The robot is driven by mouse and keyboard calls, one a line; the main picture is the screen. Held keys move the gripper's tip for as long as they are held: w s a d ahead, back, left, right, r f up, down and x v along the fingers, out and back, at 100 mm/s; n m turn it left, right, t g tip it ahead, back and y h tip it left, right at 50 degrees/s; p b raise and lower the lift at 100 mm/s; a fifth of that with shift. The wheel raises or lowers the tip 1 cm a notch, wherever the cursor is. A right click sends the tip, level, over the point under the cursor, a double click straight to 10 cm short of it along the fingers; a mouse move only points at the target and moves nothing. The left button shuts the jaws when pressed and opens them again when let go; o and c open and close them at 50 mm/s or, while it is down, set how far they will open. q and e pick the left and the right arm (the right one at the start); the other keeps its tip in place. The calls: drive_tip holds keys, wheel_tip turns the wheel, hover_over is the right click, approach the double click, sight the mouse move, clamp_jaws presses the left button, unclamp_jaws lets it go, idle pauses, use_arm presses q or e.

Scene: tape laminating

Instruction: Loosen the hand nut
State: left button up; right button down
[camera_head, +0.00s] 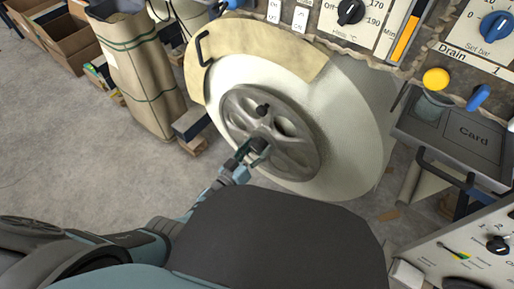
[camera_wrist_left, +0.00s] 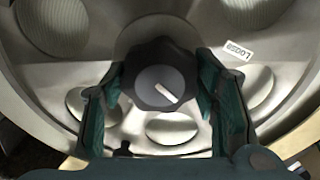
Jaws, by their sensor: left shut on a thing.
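The hand nut (camera_wrist_left: 158,78) is a black, lobed knob with a white line on its face, at the hub of a grey spoked wheel (camera_head: 301,158) on the large pale drum. The line slants toward the lower right in the left wrist view. My left gripper (camera_head: 246,152) is at the hub, and its teal fingers (camera_wrist_left: 160,90) are closed around opposite sides of the nut (camera_head: 259,145). A small white label reading LOOSE (camera_wrist_left: 236,50) is on the wheel to the upper right of the nut. My right gripper is not in view.
Control panels (camera_head: 400,20) with dials stand at the upper right, and a drawer marked Card (camera_head: 470,135) is at the right. A tan sack (camera_head: 140,75) and cardboard boxes (camera_head: 60,35) stand left.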

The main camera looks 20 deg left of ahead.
use_arm(q)
drive_tip(key=n, duration=1)
drive_tip(key=shift+p, duration=0.35)
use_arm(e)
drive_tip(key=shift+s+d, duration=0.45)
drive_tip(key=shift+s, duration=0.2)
use_arm(q)
drive_tip(key=shift+n, duration=0.4)
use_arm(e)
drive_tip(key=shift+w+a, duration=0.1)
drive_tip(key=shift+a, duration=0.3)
use_arm(q)
drive_tip(key=o, duration=1.2)
drive_tip(key=shift+c, duration=0.2)
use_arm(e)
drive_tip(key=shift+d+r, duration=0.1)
